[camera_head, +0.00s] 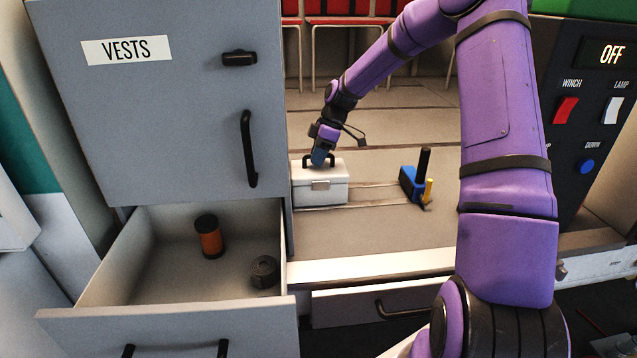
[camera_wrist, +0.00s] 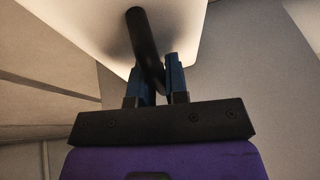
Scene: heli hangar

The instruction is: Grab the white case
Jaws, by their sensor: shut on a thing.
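The white case (camera_head: 320,186) sits on the floor beyond the cabinet, with a grey latch on its front and a black handle on top. My gripper (camera_head: 321,158) is at the top of the case, shut on its handle. In the wrist view, the blue fingers of my gripper (camera_wrist: 160,78) are on either side of the dark handle (camera_wrist: 142,45). The white case (camera_wrist: 90,35) fills the upper part of that view. The head view is too small to tell whether the case is lifted at all.
A blue tool with a black handle (camera_head: 411,183) stands right of the case. The grey VESTS cabinet (camera_head: 180,110) is close on the left. Below it, an open drawer (camera_head: 165,320) holds an orange-black cylinder (camera_head: 209,237) and a black roll (camera_head: 264,271). A switch panel (camera_head: 590,110) is at right.

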